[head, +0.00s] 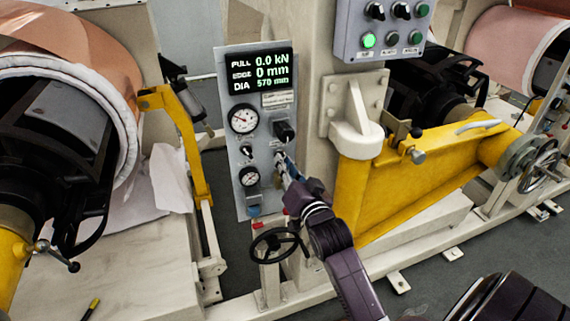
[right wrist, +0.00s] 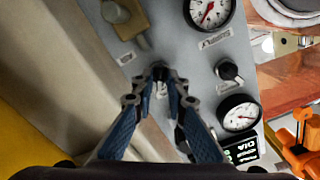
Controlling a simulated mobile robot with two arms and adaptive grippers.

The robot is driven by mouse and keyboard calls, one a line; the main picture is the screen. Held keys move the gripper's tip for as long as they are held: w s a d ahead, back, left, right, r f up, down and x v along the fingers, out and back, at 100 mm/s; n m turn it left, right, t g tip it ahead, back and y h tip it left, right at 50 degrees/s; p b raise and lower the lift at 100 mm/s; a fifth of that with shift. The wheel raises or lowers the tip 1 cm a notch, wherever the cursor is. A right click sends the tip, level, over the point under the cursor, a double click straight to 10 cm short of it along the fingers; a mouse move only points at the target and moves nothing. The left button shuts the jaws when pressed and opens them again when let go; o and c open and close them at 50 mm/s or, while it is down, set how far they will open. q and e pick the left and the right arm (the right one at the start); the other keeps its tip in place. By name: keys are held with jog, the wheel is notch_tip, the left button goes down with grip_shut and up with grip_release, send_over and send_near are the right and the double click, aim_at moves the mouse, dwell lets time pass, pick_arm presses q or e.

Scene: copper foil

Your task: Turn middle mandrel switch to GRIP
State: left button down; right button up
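The grey panel (head: 238,185) with a lit display has a black selector knob (head: 284,132) and a smaller black knob (head: 246,152), which also shows in the right wrist view (right wrist: 228,70). Labels are too small to read, so I cannot tell which is the mandrel switch. My right gripper (head: 282,160) is at the panel, below the selector knob. In the right wrist view its fingertips (right wrist: 170,82) are close together at the panel face; any switch between them is mostly hidden. My left gripper is out of view.
Gauges (head: 243,118) sit beside the knobs. A beige lever valve (right wrist: 125,20) is on the panel near the fingers. A black handwheel (head: 279,246) stands below my right gripper. A yellow arm (head: 400,185) is to the right, and a copper roll (head: 95,60) to the left.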

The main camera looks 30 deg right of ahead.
grip_shut()
